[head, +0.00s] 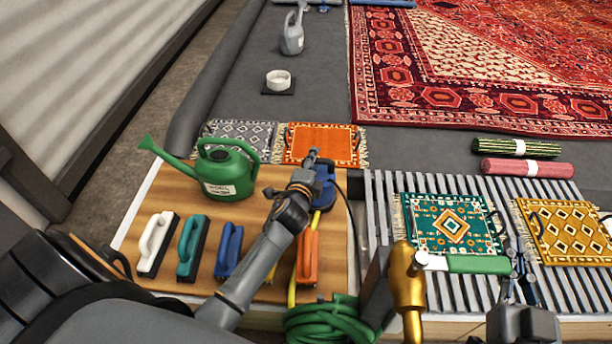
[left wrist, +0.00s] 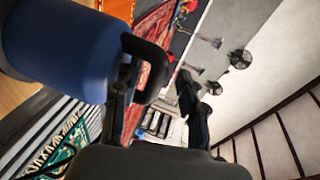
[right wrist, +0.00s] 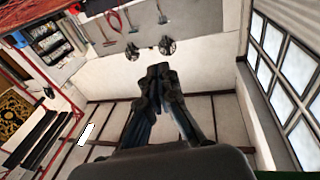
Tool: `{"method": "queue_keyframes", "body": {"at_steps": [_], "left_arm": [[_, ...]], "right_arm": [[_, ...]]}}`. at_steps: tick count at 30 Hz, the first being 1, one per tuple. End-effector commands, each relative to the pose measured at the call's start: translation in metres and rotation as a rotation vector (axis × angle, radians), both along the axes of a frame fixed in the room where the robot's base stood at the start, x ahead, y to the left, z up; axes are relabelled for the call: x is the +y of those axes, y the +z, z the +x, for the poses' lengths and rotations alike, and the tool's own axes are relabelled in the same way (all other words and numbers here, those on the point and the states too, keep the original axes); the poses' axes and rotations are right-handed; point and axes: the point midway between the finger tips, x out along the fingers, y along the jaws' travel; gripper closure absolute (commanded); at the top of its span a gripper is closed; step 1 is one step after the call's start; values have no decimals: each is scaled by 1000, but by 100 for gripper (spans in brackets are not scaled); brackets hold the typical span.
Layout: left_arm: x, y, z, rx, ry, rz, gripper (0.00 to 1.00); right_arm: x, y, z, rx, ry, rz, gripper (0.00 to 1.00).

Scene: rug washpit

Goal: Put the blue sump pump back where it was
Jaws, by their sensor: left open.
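The blue sump pump (head: 326,187) stands at the back right of the wooden board, partly hidden by my left arm and gripper. My left gripper (head: 313,162) is open at the pump. In the left wrist view the blue pump body (left wrist: 60,45) fills the upper left, and its black handle (left wrist: 153,62) reaches between my open fingers (left wrist: 155,82). The fingers are not closed on the handle. My right gripper (head: 517,262) is far to the right, over the slatted grate. In the right wrist view its fingertips (right wrist: 160,75) meet with nothing between them.
A green watering can (head: 228,175) stands left of the pump on the wooden board (head: 165,200). Several brushes line the board's front, including an orange one (head: 307,255) close to the pump. A coiled green hose (head: 330,320) lies at the front. Small rugs lie behind and to the right.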

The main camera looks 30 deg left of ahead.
Motion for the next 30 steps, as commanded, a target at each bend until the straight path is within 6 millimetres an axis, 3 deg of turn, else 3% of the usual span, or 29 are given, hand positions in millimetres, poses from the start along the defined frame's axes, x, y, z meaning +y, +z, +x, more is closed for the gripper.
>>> {"method": "queue_keyframes", "body": {"at_steps": [12, 20, 23, 25, 30], "left_arm": [[-19, 17, -70, 2, 1, -3, 58], [-25, 23, -92, -5, 7, -35, 58], [-31, 33, -104, -24, 29, -196, 58], [-42, 43, -117, -35, 51, -393, 58], [-88, 68, -159, 9, 90, -941, 58]], "right_arm": [[-17, -75, -19, 426, -28, -108, 100], [-22, -94, -30, 531, -35, -133, 100], [-22, -95, -30, 536, -35, -134, 100], [-22, -95, -30, 536, -35, -134, 100], [-22, -95, -30, 536, -35, -133, 100]]}}
